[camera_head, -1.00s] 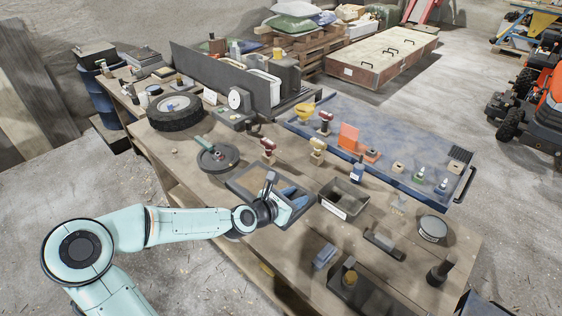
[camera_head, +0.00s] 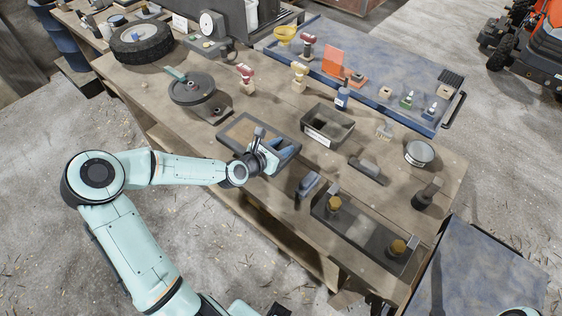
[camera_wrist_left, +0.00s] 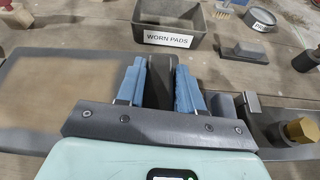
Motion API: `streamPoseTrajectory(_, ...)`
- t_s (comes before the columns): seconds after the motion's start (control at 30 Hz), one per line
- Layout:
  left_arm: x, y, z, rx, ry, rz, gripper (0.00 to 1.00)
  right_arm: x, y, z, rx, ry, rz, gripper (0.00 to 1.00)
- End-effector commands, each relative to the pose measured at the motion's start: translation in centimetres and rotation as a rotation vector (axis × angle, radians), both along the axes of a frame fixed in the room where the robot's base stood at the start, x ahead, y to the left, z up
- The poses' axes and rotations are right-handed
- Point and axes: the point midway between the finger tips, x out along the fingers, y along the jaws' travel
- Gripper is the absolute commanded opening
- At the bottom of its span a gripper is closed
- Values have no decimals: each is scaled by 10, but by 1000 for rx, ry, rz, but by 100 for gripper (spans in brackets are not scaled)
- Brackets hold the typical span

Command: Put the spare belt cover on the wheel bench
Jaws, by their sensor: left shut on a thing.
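My left gripper (camera_head: 280,152) is over the right part of a shallow dark tray (camera_head: 226,143) on the long wooden bench. In the left wrist view its blue fingers (camera_wrist_left: 160,68) are shut on a dark grey piece (camera_wrist_left: 160,88), which stands between them. The piece is mostly hidden, so I cannot tell its full shape or whether it is the belt cover, nor whether it touches the tray. The long bench (camera_head: 150,88) carries a black-tyred wheel (camera_head: 141,43) at its far left end.
The bin labelled "WORN PADS" (camera_head: 318,137) stands right of the tray. A lidded round pan (camera_head: 192,92) stands left. A dark tray with brass-coloured knobs (camera_head: 362,234) lies at the front right. A blue-topped table (camera_head: 370,70) with drills is behind; another blue top (camera_head: 485,275) is at lower right.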

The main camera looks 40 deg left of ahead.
Motion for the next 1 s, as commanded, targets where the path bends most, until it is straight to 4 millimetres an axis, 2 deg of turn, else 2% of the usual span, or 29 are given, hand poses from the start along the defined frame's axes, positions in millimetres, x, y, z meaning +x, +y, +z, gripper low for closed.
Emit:
streamPoseTrajectory(0.27,2,0,-19,6,-9,-2,0,-4,0,-8,0,4,0,43)
streamPoseTrajectory(0.5,2,0,-51,5,-8,-2,0,-9,0,-18,0,10,0,43)
streamPoseTrajectory(0.8,1,0,-56,3,-6,-2,0,-10,0,-19,0,10,0,43)
streamPoseTrajectory(0.83,0,0,-59,-3,1,0,43,-10,0,-19,0,10,0,43)
streamPoseTrajectory(0.9,0,0,-59,-3,1,0,62,-10,0,-19,0,10,0,43)
streamPoseTrajectory(1.0,0,0,-58,-2,1,1,62,-10,0,-19,0,10,0,43)
